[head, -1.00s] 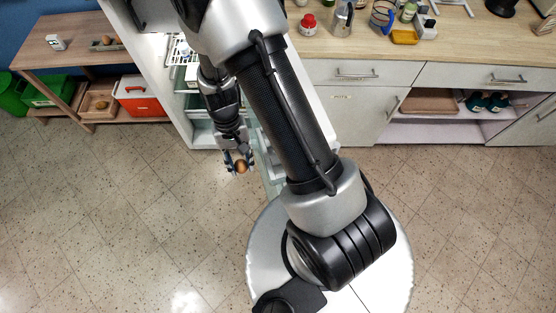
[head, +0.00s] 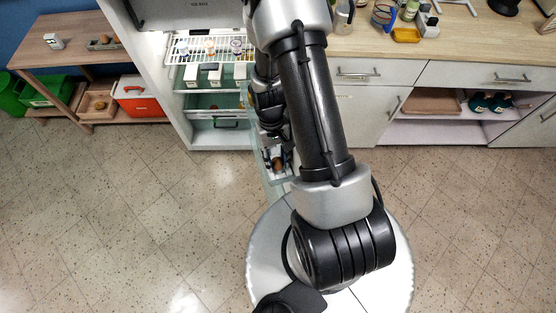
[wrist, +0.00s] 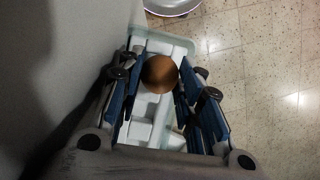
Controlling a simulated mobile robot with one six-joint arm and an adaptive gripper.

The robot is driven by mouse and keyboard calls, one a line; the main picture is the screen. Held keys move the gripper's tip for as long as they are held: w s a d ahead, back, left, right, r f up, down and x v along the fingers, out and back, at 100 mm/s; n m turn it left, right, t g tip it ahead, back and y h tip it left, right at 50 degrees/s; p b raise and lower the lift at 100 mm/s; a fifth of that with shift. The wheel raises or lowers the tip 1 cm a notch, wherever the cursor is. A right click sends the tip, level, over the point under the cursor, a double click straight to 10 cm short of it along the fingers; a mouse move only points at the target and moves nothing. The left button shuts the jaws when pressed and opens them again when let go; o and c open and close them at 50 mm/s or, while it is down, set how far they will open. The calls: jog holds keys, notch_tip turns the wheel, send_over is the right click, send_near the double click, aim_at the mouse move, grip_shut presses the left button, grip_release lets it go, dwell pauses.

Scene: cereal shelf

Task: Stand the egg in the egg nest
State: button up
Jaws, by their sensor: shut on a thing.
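My gripper (head: 277,158) is shut on a brown egg (head: 278,164). In the wrist view the egg (wrist: 160,74) sits between the blue-lined fingers. Behind it, below the gripper, is a white moulded tray (wrist: 138,131) with recesses, likely the egg nest. The tray lies in a pale green bin (wrist: 209,47) on the inside of the open fridge door. The egg covers part of the tray, and I cannot tell how high the egg is above it.
The open fridge (head: 215,75) with shelves and drawers stands left of my arm. A grey wall or door surface (wrist: 60,60) is close on the left in the wrist view. A wooden table (head: 65,55) stands far left. The floor in front is clear.

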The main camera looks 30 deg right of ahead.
jog(key=shift+d+f, duration=0.15)
jog(key=shift+f, duration=0.6)
jog(key=shift+r, duration=0.1)
jog(key=shift+f+b, duration=0.45)
jog(key=shift+b, duration=0.05)
jog(key=o, duration=0.8)
jog(key=shift+c, duration=0.2)
